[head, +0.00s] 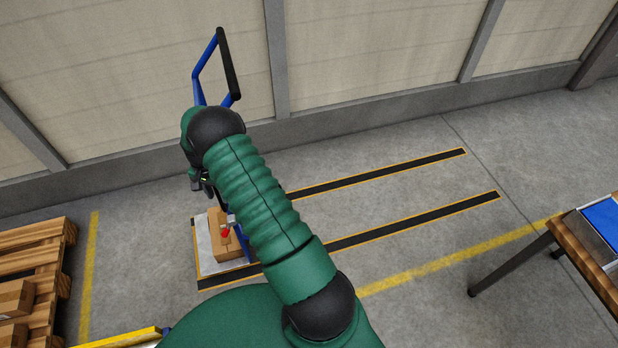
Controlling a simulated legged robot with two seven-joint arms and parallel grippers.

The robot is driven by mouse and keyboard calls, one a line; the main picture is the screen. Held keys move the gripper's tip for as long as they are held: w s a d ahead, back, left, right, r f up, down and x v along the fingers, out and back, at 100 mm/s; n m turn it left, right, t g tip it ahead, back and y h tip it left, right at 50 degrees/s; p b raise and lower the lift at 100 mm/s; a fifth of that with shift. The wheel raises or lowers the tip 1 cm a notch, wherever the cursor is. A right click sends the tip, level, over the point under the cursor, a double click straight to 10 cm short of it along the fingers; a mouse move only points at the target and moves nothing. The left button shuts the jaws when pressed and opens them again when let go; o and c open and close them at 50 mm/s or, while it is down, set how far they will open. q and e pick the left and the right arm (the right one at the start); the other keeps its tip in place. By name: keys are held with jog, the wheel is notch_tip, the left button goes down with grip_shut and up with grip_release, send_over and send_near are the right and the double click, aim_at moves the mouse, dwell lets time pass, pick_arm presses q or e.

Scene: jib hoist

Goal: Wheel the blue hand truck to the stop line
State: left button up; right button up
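The blue hand truck (198,90) stands upright left of the middle, with a black grip bar on its looped blue handle. A brown cardboard box (220,247) with a small red item on it sits at its foot. My green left arm crosses in front and hides much of the frame. My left gripper (207,187) is below the arm's dark wrist, beside the truck's upright. Its fingers are small and partly covered, so I cannot tell whether they are open or touch the truck. My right gripper is out of view. Which floor marking is the stop line is unclear.
Two black strips with orange edges (420,216) run right from the truck over clear floor. A yellow line (430,267) crosses the floor at right. A wooden table (572,240) stands at right, a pallet (35,240) with boxes at left. A wall closes the back.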

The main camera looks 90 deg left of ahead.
pick_arm(q)
notch_tip(320, 180, up, 16)
jog(key=shift+a+r, duration=0.1)
dwell(0.5)
